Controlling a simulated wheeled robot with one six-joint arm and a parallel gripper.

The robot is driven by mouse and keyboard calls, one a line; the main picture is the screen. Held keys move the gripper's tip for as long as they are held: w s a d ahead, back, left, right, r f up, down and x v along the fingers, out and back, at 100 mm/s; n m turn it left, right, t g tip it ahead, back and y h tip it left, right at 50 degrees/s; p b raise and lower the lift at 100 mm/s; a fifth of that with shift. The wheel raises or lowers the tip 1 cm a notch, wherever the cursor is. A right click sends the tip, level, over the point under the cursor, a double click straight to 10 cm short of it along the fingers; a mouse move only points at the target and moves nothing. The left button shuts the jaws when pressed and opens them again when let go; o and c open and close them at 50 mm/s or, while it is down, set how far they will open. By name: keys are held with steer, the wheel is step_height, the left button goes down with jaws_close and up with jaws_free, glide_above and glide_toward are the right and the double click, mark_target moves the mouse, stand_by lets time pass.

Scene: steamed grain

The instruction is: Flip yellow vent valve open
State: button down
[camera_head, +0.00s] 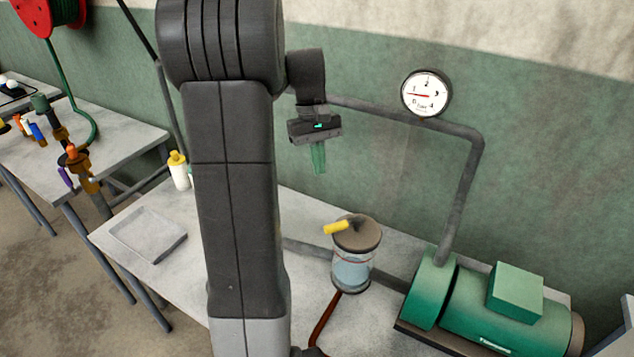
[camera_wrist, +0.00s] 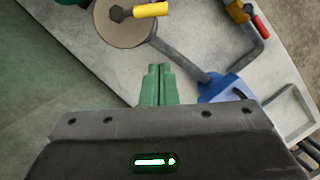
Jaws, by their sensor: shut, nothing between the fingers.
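The yellow vent valve (camera_head: 336,227) is a short yellow handle on the dark lid of a clear jar (camera_head: 352,268), which stands on the grey table. In the head view the handle points left from the lid's middle. The wrist view shows the yellow handle (camera_wrist: 151,10) at the top, with the round brown lid (camera_wrist: 122,28) under it. My gripper (camera_head: 319,170) has green fingers that are shut and empty. It hangs above and behind the jar, up and left of the lid in the head view, apart from it. In the wrist view the fingertips (camera_wrist: 157,68) lie below the lid.
A green pump (camera_head: 500,315) stands right of the jar. A pipe runs up from it along the wall past a round gauge (camera_head: 426,93). A shallow tray (camera_head: 148,235) and a yellow-capped bottle (camera_head: 179,171) are at the left. The wrist view shows a blue part (camera_wrist: 222,88).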

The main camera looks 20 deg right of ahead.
mark_target(343, 228)
steer(key=s+d+f+p, duration=0.1)
steer(key=s+f, duration=0.4)
steer(key=f, duration=0.5)
steer(key=shift+s, duration=0.35)
